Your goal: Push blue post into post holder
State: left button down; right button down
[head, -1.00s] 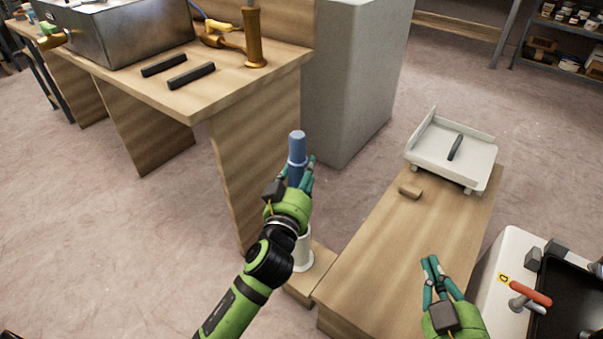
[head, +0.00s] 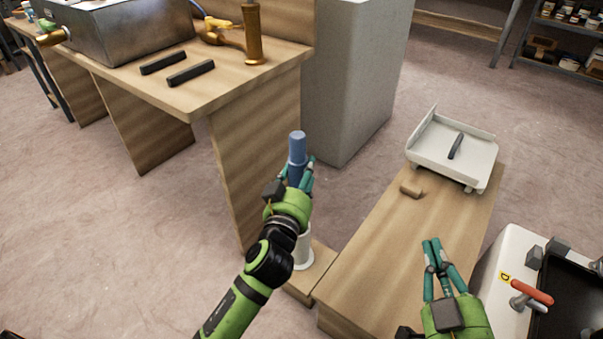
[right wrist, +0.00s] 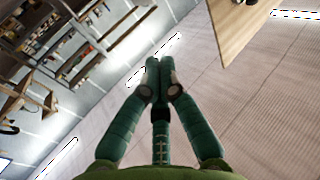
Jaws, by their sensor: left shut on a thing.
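The blue post (head: 297,147) stands upright in the head view, left of the middle. My left gripper (head: 305,176) is shut on it, with the post's top sticking out above the fingers. The white post holder (head: 304,252) stands on a low wooden block below my left gripper, partly covered by my wrist. The post's lower end is hidden, so I cannot tell whether it is inside the holder. My right gripper (head: 432,248) is shut and empty above the low wooden bench; its fingertips meet in the right wrist view (right wrist: 160,65).
The low bench (head: 383,255) bears a small brown block (head: 411,189) and a white tray (head: 453,150) with a dark bar. A workbench (head: 225,85) stands at the left and a grey cabinet (head: 350,90) behind. A red-handled tool (head: 531,292) lies at the right.

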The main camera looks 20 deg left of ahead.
pick_arm(q)
jog(key=shift+f+b, duration=0.3)
jog(key=shift+b, duration=0.05)
jog(key=shift+f+b, duration=0.95)
jog(key=shift+f, duration=0.15)
pick_arm(e)
jog(key=s+a+r+n+t+y, duration=0.2)
jog(key=s+r+t+y, duration=0.4)
jog(key=r, duration=0.6)
jog(key=shift+s+r+n+t+y, duration=0.35)
jog(key=shift+s+n+y, duration=0.2)
jog(key=shift+s, duration=0.3)
dwell(0.5)
jog(key=shift+s+r, duration=0.1)
dwell(0.3)
pick_arm(q)
jog(key=shift+c, duration=1.9)
grip_release()
